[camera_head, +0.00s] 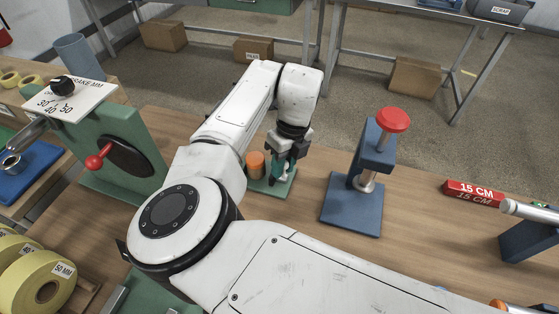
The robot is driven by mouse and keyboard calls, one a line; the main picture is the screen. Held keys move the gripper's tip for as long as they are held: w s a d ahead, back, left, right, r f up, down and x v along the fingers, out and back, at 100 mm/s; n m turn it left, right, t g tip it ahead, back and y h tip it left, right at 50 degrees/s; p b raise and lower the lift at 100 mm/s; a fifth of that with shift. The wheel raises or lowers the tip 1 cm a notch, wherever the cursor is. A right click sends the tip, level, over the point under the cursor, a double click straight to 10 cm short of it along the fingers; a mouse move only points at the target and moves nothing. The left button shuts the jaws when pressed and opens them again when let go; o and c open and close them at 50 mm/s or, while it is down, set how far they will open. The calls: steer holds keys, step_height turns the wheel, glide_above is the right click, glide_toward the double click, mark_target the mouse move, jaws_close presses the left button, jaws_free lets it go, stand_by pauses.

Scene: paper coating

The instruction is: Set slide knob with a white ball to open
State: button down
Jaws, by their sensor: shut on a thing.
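My gripper (277,171) is pointing down at a small green base (285,187) on the wooden bench, just right of my arm. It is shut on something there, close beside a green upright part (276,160). The fingers and the arm cover what is held, so I cannot tell its shape. No slide knob with a white ball can be made out in this view. An orange cylinder (255,164) stands on the left side of the same base, beside the gripper.
A blue press with a red knob (393,120) stands to the right. A red 15 CM block (473,193) lies farther right. A green fixture with a red handle (96,161) stands at left, above yellow tape rolls (39,282). Bare bench lies between the press and the block.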

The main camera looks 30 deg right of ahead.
steer(key=c, duration=0.9)
jaws_free()
steer(key=r, duration=0.3)
steer(key=d+r, duration=0.1)
steer(key=r, duration=0.3)
steer(key=d+r+b, duration=0.1)
steer(key=r, duration=0.2)
steer(key=shift+w+r, duration=0.25)
steer(key=shift+r, duration=0.05)
